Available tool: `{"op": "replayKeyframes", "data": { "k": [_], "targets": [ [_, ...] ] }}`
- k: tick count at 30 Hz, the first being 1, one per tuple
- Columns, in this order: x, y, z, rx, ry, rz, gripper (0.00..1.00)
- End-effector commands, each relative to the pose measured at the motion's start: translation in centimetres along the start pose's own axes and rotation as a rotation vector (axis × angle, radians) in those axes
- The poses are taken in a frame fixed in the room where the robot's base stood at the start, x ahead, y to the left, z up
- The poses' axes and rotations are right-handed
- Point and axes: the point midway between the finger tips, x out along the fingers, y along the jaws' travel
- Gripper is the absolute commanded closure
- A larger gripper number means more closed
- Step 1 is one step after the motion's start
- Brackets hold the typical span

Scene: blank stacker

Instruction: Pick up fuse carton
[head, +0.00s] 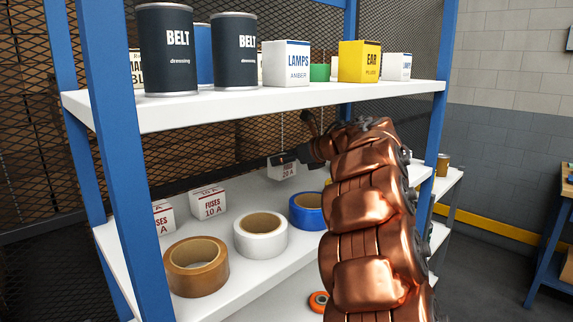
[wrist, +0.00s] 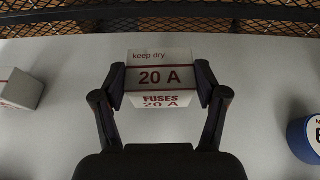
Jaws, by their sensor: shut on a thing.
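The fuse carton marked 20 A (wrist: 161,68) is a small white box with red print, in the middle of the wrist view. My gripper (wrist: 161,84) is shut on it, one finger on each side. In the head view the carton (head: 283,170) shows at the end of my gripper (head: 290,160), over the back of the middle shelf; part of it is hidden. I cannot tell for sure whether it touches the shelf. A fuse carton marked 10 A (head: 208,203) and another fuse carton (head: 163,218) stand to the left on that shelf.
Tape rolls in brown (head: 196,267), white (head: 261,235) and blue (head: 308,209) lie along the shelf's front. The upper shelf (head: 250,104) with cans and boxes is above my gripper. A blue post (head: 122,160) stands at left. Wire mesh (wrist: 225,18) closes the back.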

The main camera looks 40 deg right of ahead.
Motion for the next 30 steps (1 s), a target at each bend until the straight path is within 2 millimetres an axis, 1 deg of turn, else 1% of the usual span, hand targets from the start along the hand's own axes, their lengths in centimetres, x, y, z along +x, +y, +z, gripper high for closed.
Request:
{"op": "replayKeyframes", "data": {
  "k": [1,30],
  "targets": [
    [-0.1,0.0,0.2,0.0,-0.003,-0.001,0.65],
    [-1.4,0.1,-0.9,0.0,-0.275,0.002,0.65]
  ]
}}
